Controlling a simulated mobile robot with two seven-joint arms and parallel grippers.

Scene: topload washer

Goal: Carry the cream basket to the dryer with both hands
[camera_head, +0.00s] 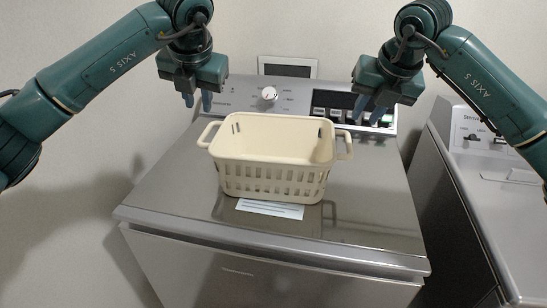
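The cream basket (268,180) stands upright and looks empty on the grey top (165,205) of the machine in the middle. It has slotted sides and a loop handle at each end. My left gripper (197,102) is open and empty, above and slightly left of the left handle (207,134). My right gripper (369,109) is open and empty, above and slightly right of the right handle (345,146). Neither gripper touches the basket. Which machine is the dryer cannot be told from labels here.
A control panel with a knob (269,93) and buttons runs behind the basket. A second grey machine (500,200) stands at the right, across a dark narrow gap. A white label (270,209) lies in front of the basket. The middle machine's top is otherwise clear.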

